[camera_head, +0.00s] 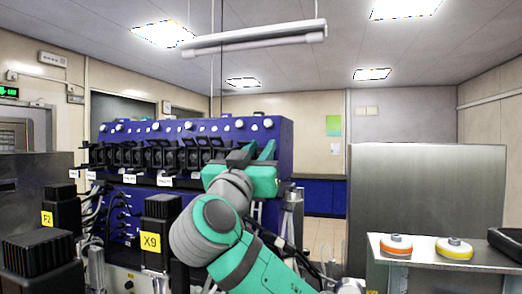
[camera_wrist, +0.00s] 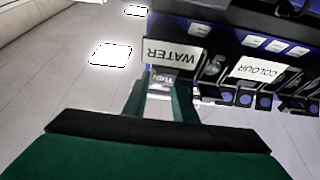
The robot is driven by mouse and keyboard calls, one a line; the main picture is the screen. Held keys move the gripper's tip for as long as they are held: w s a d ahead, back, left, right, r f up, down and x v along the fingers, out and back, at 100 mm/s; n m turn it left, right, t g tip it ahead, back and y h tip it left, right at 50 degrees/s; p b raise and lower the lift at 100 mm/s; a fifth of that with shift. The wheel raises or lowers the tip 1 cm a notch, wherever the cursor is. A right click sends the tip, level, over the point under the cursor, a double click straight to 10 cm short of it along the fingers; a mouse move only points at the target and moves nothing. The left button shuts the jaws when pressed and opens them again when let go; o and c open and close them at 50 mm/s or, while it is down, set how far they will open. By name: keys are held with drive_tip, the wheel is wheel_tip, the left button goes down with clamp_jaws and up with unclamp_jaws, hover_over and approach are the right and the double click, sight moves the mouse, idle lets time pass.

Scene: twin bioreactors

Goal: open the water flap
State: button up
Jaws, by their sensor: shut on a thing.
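The white WATER label (camera_wrist: 172,52) shows upside down in the wrist view, on the edge of the dark panel. Just below it is the water flap (camera_wrist: 162,80), a small pale and grey piece with lettering. My gripper (camera_wrist: 161,88) has its two green fingers on either side of this piece and is shut on it. The fingers hide part of the flap, and its exact angle is hard to tell. In the head view my gripper (camera_head: 256,153) is at the right end of the blue unit (camera_head: 278,140), and my arm hides the flap there.
A COLOUR label (camera_wrist: 258,70) and several dark flaps sit beside the water flap. A row of black flaps (camera_head: 150,155) runs along the blue unit. A shelf (camera_head: 440,258) at right holds two round items.

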idle(0.8)
drive_tip(key=o, duration=0.7)
drive_tip(key=shift+s, duration=0.1)
drive_tip(key=shift+v, duration=5.45)
